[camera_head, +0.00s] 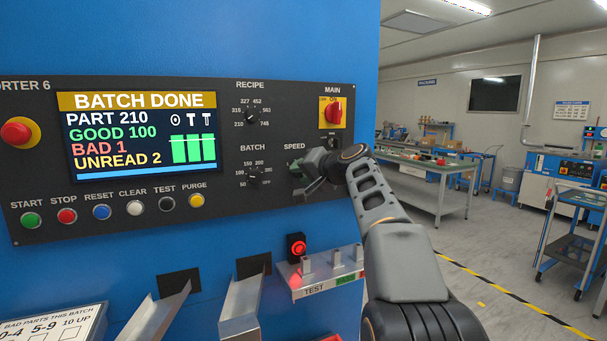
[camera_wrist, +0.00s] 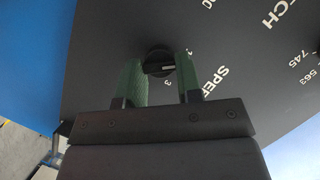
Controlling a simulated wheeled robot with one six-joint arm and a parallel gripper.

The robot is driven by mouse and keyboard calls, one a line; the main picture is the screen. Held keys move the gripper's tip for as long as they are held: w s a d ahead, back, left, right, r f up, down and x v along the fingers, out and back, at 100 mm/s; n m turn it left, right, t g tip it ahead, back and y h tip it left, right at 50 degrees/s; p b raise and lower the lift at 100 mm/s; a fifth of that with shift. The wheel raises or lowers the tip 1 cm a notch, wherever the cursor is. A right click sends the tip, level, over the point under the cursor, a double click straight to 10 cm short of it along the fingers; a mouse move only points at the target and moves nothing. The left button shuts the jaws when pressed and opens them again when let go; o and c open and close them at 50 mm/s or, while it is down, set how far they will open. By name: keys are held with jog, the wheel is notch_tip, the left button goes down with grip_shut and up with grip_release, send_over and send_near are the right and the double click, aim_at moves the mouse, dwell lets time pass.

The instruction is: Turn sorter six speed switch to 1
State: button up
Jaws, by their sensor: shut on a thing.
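The black speed switch (camera_wrist: 158,61) sits on the dark control panel of sorter 6, beside the SPEED label (camera_wrist: 223,78). In the wrist view its round knob with a white mark lies between the two green finger pads of my gripper (camera_wrist: 159,72), which are shut on it. In the head view my gripper (camera_head: 297,168) reaches the panel from the right, just below the SPEED label. There my fingers hide the switch and its number marks, so I cannot tell its setting.
The red MAIN switch (camera_head: 334,112) on its yellow plate is just above my wrist. The BATCH knob (camera_head: 253,177) is close to the left, with the RECIPE knob (camera_head: 253,116) above it. A TEST shelf (camera_head: 318,284) with upright posts juts out below.

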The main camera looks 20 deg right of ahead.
jog(key=shift+n+h, duration=0.3)
jog(key=shift+n, duration=0.3)
jog(key=o, duration=0.9)
jog(key=shift+o, duration=0.2)
jog(key=shift+s+r, duration=0.1)
jog(key=b+v, duration=0.1)
jog(key=v, duration=1.2)
jog(key=shift+s+b, duration=0.25)
jog(key=shift+b, duration=0.05)
jog(key=shift+r, duration=0.15)
